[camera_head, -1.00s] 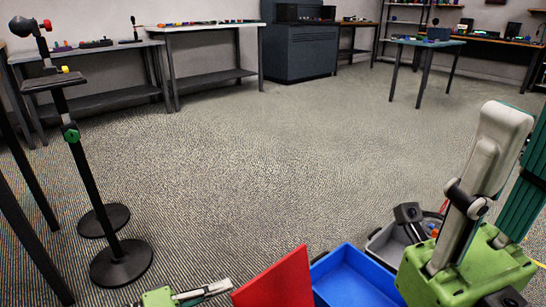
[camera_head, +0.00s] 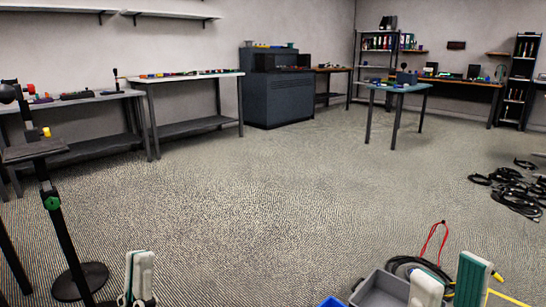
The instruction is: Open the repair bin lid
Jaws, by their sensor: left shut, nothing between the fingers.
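No bin lid shows in the head view now, and I cannot tell which bin is the repair bin. A grey bin (camera_head: 371,285) is cut off by the bottom edge, right of centre. Only a corner of a blue bin (camera_head: 331,302) shows left of it. My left gripper (camera_head: 138,268) is at the bottom left, pointing up, its white fingers together and empty, well left of the bins. My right gripper (camera_head: 449,270) is at the bottom right, its white finger and green-padded finger apart. It stands in front of the grey bin's right side.
Black and red cables (camera_head: 437,243) lie behind my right gripper. A pile of black cables (camera_head: 515,188) lies on the floor at right. A black stand (camera_head: 62,220) is at left. Benches (camera_head: 190,74) and a blue table (camera_head: 400,88) stand farther back. The middle floor is clear.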

